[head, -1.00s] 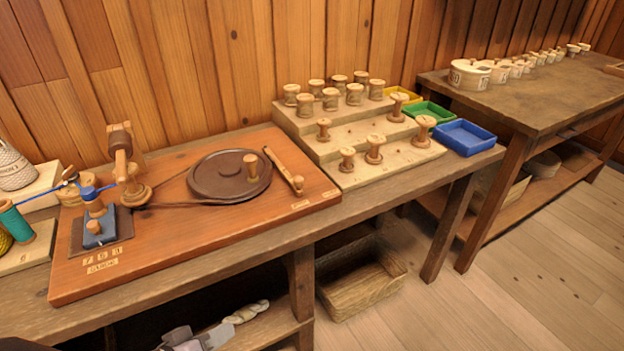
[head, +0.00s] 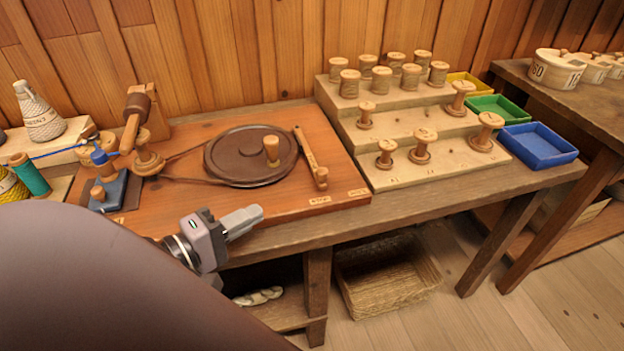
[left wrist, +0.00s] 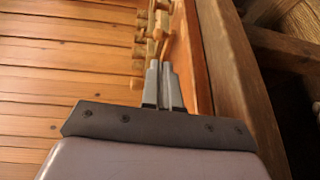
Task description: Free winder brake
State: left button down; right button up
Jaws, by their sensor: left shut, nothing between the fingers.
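The winder (head: 238,155) is a dark round wheel with a wooden knob, joined by a belt to a small spindle on a red-brown board (head: 225,206). A wooden lever (head: 309,157), seemingly the brake, lies right of the wheel, its pegged end towards the front edge. Two small label plates (head: 320,201) lie near that end; their words are too small to read. My left gripper (head: 258,212) is shut and empty, in front of the wheel and apart from the lever. In the left wrist view its closed fingers (left wrist: 161,66) point towards several blurred wooden pieces (left wrist: 150,35).
A stepped rack (head: 395,177) with several wooden spools stands right of the board. Yellow, green and blue trays (head: 538,146) sit beside it. Thread spools and a cone (head: 38,115) stand at the left. A basket (head: 385,280) sits below the bench.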

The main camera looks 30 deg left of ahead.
pick_arm(q)
jog(key=shift+a+r, duration=0.1)
jog(key=shift+a, duration=0.15)
jog(key=shift+w+d, duration=0.15)
jog(key=shift+w, duration=0.35)
jog(key=p, duration=0.4)
send_near(318, 176)
jog(key=x, duration=0.5)
jog(key=shift+x, duration=0.95)
